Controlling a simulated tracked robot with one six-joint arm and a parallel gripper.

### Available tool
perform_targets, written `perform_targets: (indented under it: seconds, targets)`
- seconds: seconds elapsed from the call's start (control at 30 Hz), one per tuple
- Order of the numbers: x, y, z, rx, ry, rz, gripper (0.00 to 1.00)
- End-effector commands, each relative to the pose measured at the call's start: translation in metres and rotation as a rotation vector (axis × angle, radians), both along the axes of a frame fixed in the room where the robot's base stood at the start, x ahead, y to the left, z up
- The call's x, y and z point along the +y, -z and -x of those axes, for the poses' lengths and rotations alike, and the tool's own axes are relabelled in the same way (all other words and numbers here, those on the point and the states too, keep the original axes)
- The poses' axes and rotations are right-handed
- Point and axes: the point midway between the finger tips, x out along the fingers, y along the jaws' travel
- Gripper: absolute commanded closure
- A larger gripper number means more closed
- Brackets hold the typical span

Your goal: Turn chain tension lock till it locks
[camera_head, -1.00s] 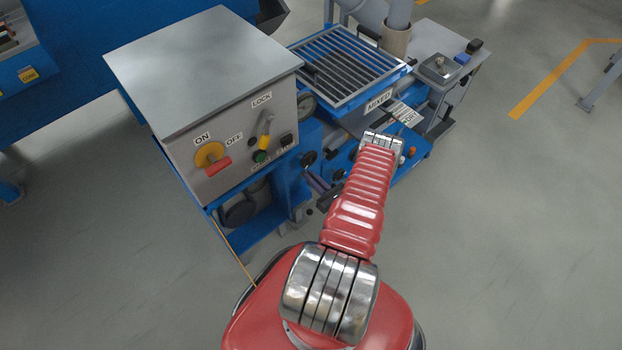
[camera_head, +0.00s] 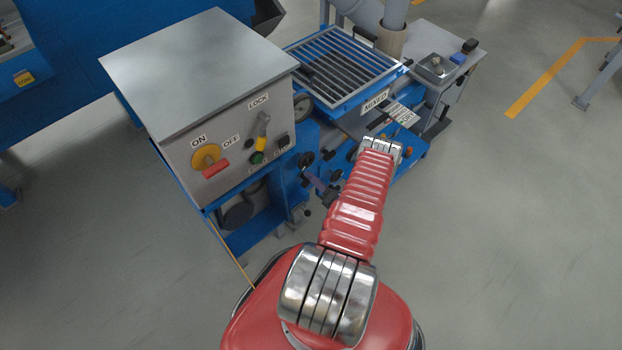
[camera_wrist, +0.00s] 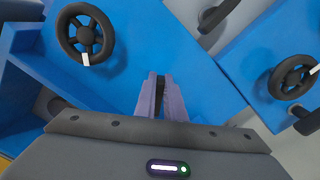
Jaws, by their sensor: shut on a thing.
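My gripper (camera_wrist: 162,97) shows two purple fingers in the middle of the wrist view. They are shut on a thin dark part (camera_wrist: 160,88), mostly hidden between them. I cannot tell from its shape whether it is the chain tension lock. A black handwheel (camera_wrist: 85,33) with a white mark stands upper left of the fingers in the wrist view. Another black handwheel (camera_wrist: 294,76) is at the right.
A grey control box (camera_head: 197,68) at the left carries ON, OFF and LOCK labels, a yellow-and-red switch (camera_head: 208,158) and a lever (camera_head: 262,135). A slatted grate (camera_head: 340,66) lies behind. A grey side table (camera_head: 452,45) stands at the back right. Floor at the right is clear.

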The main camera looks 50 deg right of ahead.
Motion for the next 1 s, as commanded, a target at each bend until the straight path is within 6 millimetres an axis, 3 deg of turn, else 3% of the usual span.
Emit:
perform_targets:
  seconds: [0.5, 1.0]
  targets:
    - [-0.006, 0.011, 0.001, -0.095, 0.005, -0.445, 1.0]
    - [-0.007, 0.015, 0.001, -0.132, 0.008, -0.61, 1.0]
